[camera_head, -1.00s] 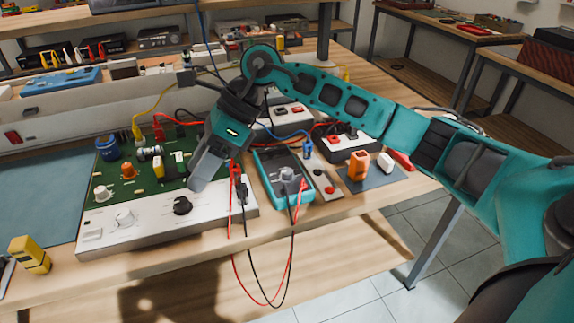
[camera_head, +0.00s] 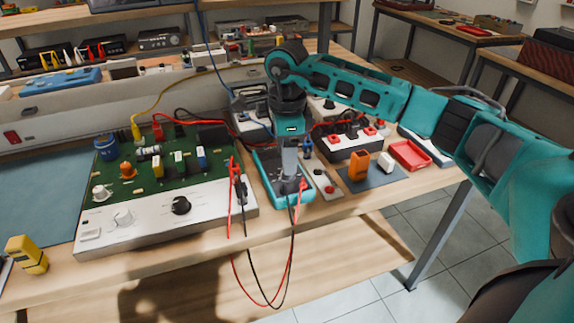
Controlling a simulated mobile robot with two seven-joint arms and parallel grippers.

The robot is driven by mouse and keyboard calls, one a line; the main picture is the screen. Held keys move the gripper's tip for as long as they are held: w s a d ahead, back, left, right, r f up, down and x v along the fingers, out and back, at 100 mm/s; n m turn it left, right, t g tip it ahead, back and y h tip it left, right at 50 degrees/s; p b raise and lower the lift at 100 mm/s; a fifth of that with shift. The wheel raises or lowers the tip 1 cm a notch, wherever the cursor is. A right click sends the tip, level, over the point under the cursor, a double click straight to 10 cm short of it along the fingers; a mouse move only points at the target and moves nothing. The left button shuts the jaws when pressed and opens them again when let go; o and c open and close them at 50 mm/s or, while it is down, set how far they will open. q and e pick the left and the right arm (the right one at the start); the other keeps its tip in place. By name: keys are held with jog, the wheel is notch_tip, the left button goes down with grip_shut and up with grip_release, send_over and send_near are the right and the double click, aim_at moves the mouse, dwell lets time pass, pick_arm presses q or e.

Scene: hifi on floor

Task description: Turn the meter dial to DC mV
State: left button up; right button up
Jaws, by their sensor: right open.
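The teal-cased meter (camera_head: 268,178) lies on the bench right of the circuit board panel. Red and black leads run from near its front end and hang over the bench edge. My right gripper (camera_head: 289,184) points down over the meter's front half, where the dial sits. The gripper covers the dial, so its setting is hidden. I cannot tell whether the fingertips touch it. The right gripper is open. My left gripper is not in view.
The green board with a white knob panel (camera_head: 150,222) is left of the meter. A small button plate (camera_head: 325,184), an orange block (camera_head: 358,166), a white block (camera_head: 385,163) and a red tray (camera_head: 409,154) lie to the right. A yellow block (camera_head: 28,254) is front left.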

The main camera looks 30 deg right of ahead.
jog(key=shift+f, duration=1.6)
grip_shut()
